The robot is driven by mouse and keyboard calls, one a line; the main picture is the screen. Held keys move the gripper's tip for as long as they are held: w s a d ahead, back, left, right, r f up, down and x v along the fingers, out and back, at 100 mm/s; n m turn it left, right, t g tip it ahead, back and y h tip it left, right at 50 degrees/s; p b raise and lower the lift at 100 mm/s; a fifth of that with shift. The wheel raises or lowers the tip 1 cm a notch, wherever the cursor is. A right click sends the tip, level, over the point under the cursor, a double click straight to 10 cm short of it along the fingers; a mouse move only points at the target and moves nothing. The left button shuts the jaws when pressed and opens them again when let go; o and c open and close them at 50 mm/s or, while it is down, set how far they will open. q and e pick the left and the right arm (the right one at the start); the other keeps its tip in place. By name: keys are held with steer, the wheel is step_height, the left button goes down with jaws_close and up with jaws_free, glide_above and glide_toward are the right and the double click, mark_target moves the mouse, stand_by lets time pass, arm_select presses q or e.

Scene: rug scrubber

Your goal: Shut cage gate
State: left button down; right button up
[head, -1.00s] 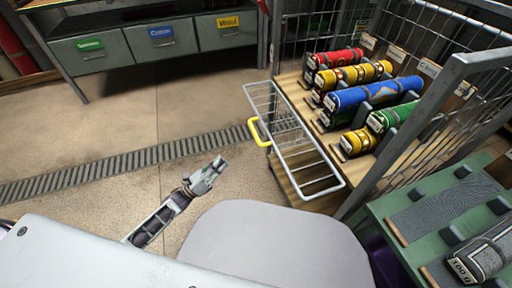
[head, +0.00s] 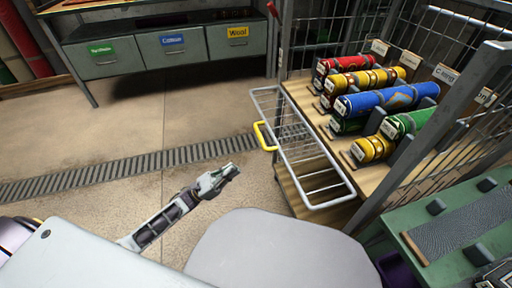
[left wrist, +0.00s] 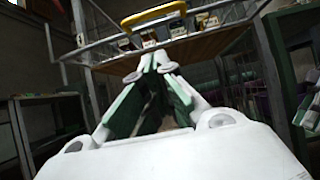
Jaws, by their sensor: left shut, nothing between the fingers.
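The cage gate (head: 300,150) is a silvery wire frame hinged on the cage trolley. It stands swung open, lying out low in front of the wooden shelf (head: 316,118). Its yellow handle (head: 264,136) is on the left edge; the handle also shows at the top of the left wrist view (left wrist: 154,14). My left gripper (head: 232,170) is shut and empty, to the lower left of the gate and apart from it. In the left wrist view its fingertips (left wrist: 154,62) meet below the handle. My right gripper is not in view.
Rolled rugs in red, yellow, blue (head: 388,98) and green lie on the cage shelf. A green bench (head: 402,240) stands at right. A cabinet with labelled drawers (head: 184,46) is at the back left. Open floor with a drain grate (head: 110,168) lies left of the gate.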

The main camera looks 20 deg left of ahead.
arm_select(q)
steer(key=shift+w+d+r, duration=0.1)
steer(key=b, duration=0.2)
glide_toward(271, 135)
step_height(271, 135, down, 3)
steer(key=w+d, duration=0.2)
steer(key=shift+w+d+r, duration=0.1)
steer(key=shift+w+r, duration=0.1)
steer(key=shift+r, duration=0.75)
steer(key=shift+w+d+r, duration=0.15)
steer(key=shift+r, duration=0.8)
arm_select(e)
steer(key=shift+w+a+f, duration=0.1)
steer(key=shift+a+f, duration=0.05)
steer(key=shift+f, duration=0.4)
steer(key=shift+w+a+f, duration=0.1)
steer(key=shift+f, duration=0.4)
arm_select(q)
steer(key=shift+r, duration=0.1)
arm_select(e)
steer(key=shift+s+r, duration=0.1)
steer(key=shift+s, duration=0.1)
arm_select(q)
steer(key=shift+r+y, duration=0.25)
steer(key=shift+y, duration=0.05)
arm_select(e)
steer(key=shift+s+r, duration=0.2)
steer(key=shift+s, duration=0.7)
